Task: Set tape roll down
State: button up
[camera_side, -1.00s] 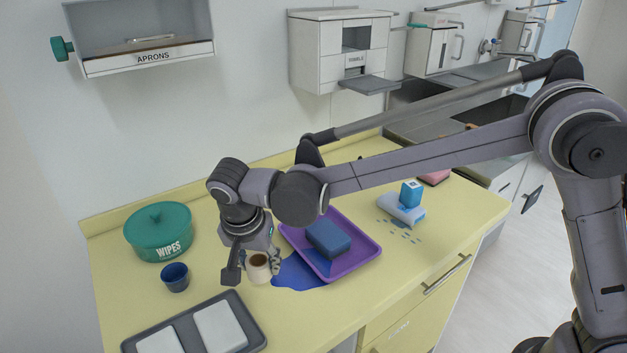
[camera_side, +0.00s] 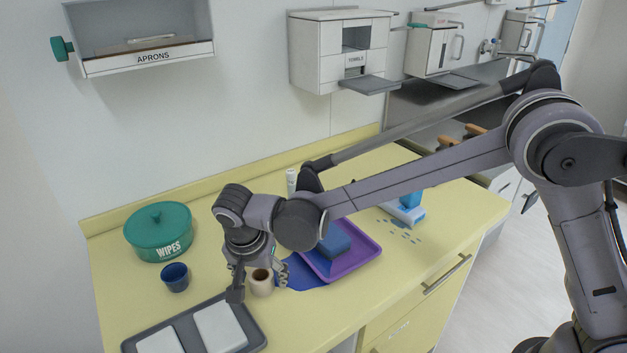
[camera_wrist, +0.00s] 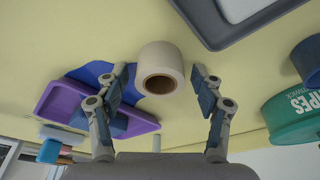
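The tape roll (camera_side: 262,287) is cream with a brown core. It is upright in the side view and appears to rest on the yellow counter, left of the blue spill. In the wrist view the tape roll (camera_wrist: 162,60) lies between the two fingers, with a gap showing on each side. My gripper (camera_side: 257,284) points down around it. In the wrist view my gripper (camera_wrist: 160,78) is open, its pads apart from the roll. The roll's contact with the counter is not clearly visible.
A purple tray (camera_side: 357,262) with a blue sponge (camera_side: 335,240) stands right of the gripper, beside a blue spill (camera_side: 303,276). A grey tray (camera_side: 254,337) with white pads is at front left. A blue cup (camera_side: 175,277) and green wipes tub (camera_side: 158,233) stand left.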

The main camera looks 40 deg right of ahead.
jog(key=shift+r, duration=0.1)
jog(key=v, duration=1.2)
jog(key=s+d+r+n+y, duration=0.1)
jog(key=d+r+n, duration=0.15)
jog(key=d, duration=0.75)
jog(key=s+d+f+n+t, duration=0.2)
jog(key=s+d, duration=0.4)
jog(key=d, duration=0.3)
jog(key=s+d+f+n+t+y, duration=0.1)
jog(key=s+d+f+n+t, duration=0.1)
jog(key=s+d+n, duration=0.2)
jog(key=s+d, duration=0.3)
jog(key=d, duration=0.3)
jog(key=shift+f+t, duration=0.35)
jog(key=shift+t, duration=0.05)
jog(key=shift+w+d, duration=0.1)
jog(key=shift+d, duration=0.05)
